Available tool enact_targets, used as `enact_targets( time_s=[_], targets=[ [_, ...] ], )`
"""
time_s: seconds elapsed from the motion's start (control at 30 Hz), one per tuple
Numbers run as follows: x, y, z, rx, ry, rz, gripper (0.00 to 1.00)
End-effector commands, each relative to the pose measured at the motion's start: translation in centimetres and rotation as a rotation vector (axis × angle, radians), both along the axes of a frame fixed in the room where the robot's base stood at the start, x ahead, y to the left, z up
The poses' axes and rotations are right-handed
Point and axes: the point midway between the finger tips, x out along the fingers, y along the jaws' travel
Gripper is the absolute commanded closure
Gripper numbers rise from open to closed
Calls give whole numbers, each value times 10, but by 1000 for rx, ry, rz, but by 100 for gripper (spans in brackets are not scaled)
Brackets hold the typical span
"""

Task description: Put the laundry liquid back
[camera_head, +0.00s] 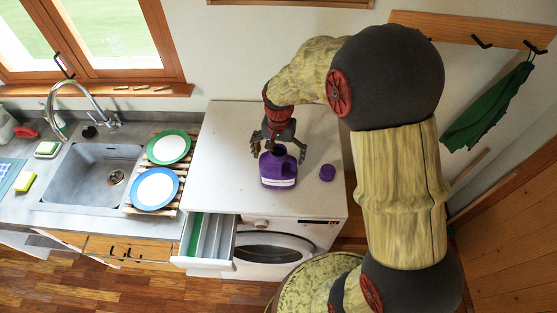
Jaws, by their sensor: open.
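A purple laundry liquid bottle (278,168) with a pale label band stands upright on the white top above the washing machine. Its neck opening looks dark and uncapped. A purple cap (327,173) lies on the same top to the right of the bottle. My gripper (278,151) is open and points down at the bottle's upper end, with fingers on either side of it. I cannot tell whether the fingers touch it. An open drawer (207,243) with pale compartments and a green strip sticks out below the counter, left of the washing machine door (270,249).
A wooden rack with a green-rimmed plate (168,149) and a blue-rimmed plate (155,188) stands left of the white top (225,140). Further left are the sink (90,180) and tap (75,100). A green cloth (490,105) hangs on the right wall.

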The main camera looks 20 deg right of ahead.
Motion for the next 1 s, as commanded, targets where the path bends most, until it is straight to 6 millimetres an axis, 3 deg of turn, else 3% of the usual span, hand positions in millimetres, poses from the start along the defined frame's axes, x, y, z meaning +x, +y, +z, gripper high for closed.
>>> enact_targets(
  time_s=[0.2, 0.4, 0.67, 0.83, 1.0],
  targets=[
    [1, 0, 46, 0, -5, 0, 0],
    [0, -1, 80, 0, -2, 0, 0],
    [-4, -1, 104, 0, -11, 11, 0],
    [-29, 0, 143, -6, -84, 90, 0],
    [-77, 2, 189, -26, -192, 223, 0]
  ],
)
